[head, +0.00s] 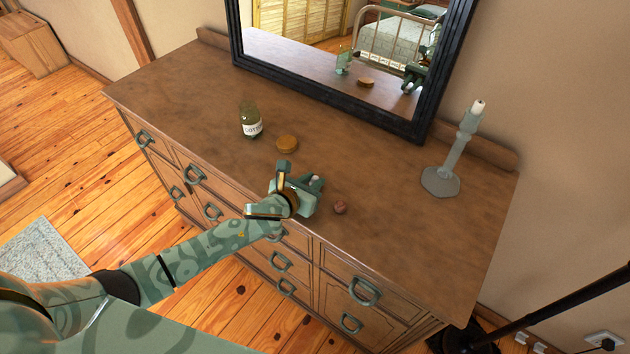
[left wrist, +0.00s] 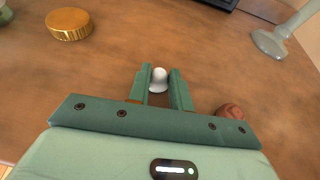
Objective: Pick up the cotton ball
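The white cotton ball (left wrist: 160,78) lies between the fingertips of my left gripper (left wrist: 160,88) in the left wrist view. The fingers stand close on both sides of the ball. I cannot tell whether they press on it. My right gripper is not in view.
The dresser (head: 190,80) carries a labelled glass jar (head: 251,122), a golden lid (head: 287,143), a reddish-brown ball (head: 340,207) just right of my gripper, and a grey candlestick (head: 455,150). A black-framed mirror (head: 340,98) stands at the back. Bare wood lies to the right.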

